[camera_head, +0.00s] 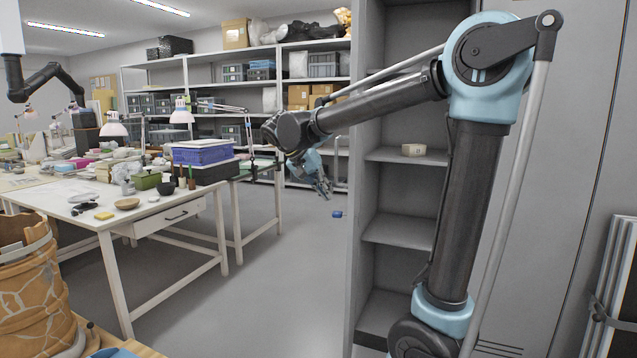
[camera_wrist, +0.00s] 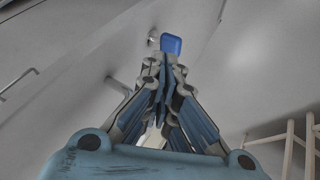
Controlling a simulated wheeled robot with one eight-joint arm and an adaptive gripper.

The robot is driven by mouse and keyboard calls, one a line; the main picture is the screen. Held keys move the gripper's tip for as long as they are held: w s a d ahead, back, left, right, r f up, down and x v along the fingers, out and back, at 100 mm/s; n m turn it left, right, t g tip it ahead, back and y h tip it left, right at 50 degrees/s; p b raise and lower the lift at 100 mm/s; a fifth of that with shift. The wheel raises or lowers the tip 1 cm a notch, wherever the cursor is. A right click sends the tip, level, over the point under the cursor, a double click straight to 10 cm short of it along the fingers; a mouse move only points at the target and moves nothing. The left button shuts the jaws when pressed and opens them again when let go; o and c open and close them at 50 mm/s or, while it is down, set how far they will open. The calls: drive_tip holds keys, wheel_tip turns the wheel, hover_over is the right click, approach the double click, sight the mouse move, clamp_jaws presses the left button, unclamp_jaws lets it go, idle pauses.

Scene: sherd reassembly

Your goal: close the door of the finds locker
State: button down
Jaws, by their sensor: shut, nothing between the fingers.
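A small blue piece (camera_head: 337,214) shows just left of that panel, and a blue block (camera_wrist: 171,44) lies beyond my fingertips in the wrist view. My gripper (camera_head: 323,187) is left of the panel, above the blue piece, pointing down. Its fingers are together and empty (camera_wrist: 160,85).
A small pale box (camera_head: 413,150) sits on a locker shelf. A white worktable (camera_head: 150,215) with finds and a blue crate (camera_head: 202,152) stands left. A patterned orange vessel (camera_head: 30,285) is at the front left. Clear floor (camera_head: 265,300) lies between table and locker.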

sight(349, 192)
drive_tip(key=shift+s+d+f, duration=0.1)
drive_tip(key=shift+d+f, duration=0.1)
drive_tip(key=shift+d, duration=0.95)
drive_tip(key=shift+s+d+f, duration=0.1)
drive_tip(key=shift+d+f, duration=0.1)
drive_tip(key=shift+d, duration=0.9)
